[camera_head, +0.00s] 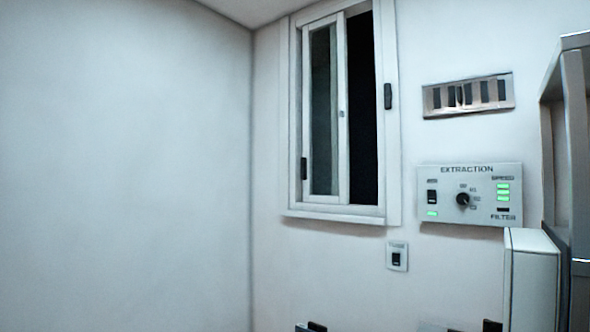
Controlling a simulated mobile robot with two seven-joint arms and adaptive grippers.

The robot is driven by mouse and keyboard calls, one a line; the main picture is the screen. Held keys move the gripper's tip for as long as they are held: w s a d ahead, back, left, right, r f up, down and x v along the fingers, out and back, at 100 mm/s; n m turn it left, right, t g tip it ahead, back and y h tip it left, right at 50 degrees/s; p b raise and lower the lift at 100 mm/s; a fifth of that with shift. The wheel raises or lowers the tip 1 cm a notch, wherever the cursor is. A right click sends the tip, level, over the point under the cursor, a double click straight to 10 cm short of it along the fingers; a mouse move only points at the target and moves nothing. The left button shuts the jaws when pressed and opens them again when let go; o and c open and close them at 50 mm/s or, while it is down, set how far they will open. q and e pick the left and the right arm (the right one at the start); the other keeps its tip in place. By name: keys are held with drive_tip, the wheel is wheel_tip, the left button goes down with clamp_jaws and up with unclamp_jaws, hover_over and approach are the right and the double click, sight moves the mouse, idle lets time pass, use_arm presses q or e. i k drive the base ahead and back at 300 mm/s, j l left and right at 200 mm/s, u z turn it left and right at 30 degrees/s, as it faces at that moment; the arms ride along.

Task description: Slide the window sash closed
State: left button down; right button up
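The window (391,150) is set in the back wall, right of the room corner, in a white frame. Its white-framed sash (341,165) with a grey glass pane (323,110) stands on the left side of the frame. Right of the sash is a tall, black, uncovered-looking gap (363,120). A dark fitting (388,96) sits on the right jamb and another (304,168) low on the left. A small grey spot (341,114) shows on the sash's right stile. Neither gripper can be made out.
Right of the window are a slotted vent (468,95), an extraction control panel (470,195) with green lights, and a small switch (397,257). A white box (532,280) and grey shelving (575,150) stand far right. Small dark pieces at the bottom edge are unclear.

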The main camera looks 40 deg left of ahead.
sight(339, 17)
drive_tip(key=i+j, duration=0.15)
drive_tip(key=i, duration=0.45)
drive_tip(key=i+j, duration=0.1)
drive_tip(key=i, duration=0.45)
